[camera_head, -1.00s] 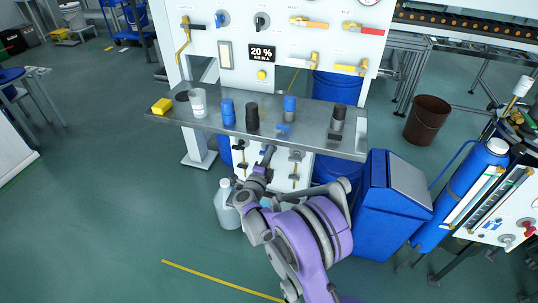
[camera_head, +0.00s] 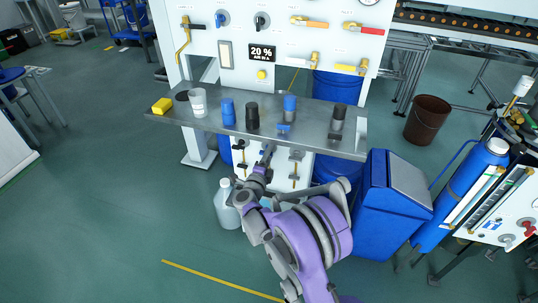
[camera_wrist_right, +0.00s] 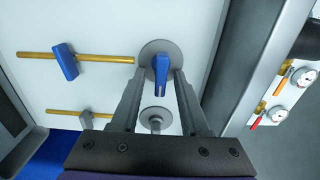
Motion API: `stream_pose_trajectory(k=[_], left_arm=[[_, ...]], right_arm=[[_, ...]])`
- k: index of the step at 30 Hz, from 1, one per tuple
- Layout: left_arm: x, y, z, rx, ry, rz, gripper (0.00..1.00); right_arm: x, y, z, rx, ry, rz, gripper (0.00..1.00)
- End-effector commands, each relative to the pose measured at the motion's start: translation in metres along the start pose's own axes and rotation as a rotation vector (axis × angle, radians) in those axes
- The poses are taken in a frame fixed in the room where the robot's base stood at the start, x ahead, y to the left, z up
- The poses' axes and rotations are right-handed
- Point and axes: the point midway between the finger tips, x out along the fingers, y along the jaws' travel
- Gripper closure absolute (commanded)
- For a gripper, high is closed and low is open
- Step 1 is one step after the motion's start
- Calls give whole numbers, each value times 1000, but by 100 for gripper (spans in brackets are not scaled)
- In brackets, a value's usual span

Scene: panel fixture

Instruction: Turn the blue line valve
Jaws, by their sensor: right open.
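In the right wrist view, a blue lever handle (camera_wrist_right: 161,72) sits on a round grey flange on a white panel. My right gripper (camera_wrist_right: 158,82) is open, with one finger on each side of this handle; I cannot tell whether they touch it. A second blue handle (camera_wrist_right: 64,62) sits on a brass pipe to the left. In the head view, my right gripper (camera_head: 267,153) reaches under the front of the metal shelf toward the lower panel, and its fingertips are hard to make out. My left gripper is not in view.
The metal shelf (camera_head: 185,113) above my right gripper holds several cups and blue and black fittings, plus a yellow block (camera_head: 162,105).

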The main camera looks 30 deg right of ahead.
Motion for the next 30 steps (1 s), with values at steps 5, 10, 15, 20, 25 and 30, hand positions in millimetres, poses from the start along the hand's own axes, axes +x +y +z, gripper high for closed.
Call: stream_pose_trajectory(k=[5, 10, 15, 20, 25, 30], left_arm=[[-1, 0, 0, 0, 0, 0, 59], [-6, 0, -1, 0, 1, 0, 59], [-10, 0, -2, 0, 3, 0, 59], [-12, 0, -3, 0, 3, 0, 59], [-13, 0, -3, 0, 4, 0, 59], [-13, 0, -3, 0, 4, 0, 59]], right_arm=[[-8, 0, 1, 0, -2, 0, 55], [-37, -1, 1, 1, -4, 1, 55], [-72, -1, 1, 1, -3, 1, 55], [-96, -1, 1, 1, -3, 0, 55], [-107, 0, 0, 0, 0, 0, 55], [-108, 0, 0, 0, 0, 0, 55]])
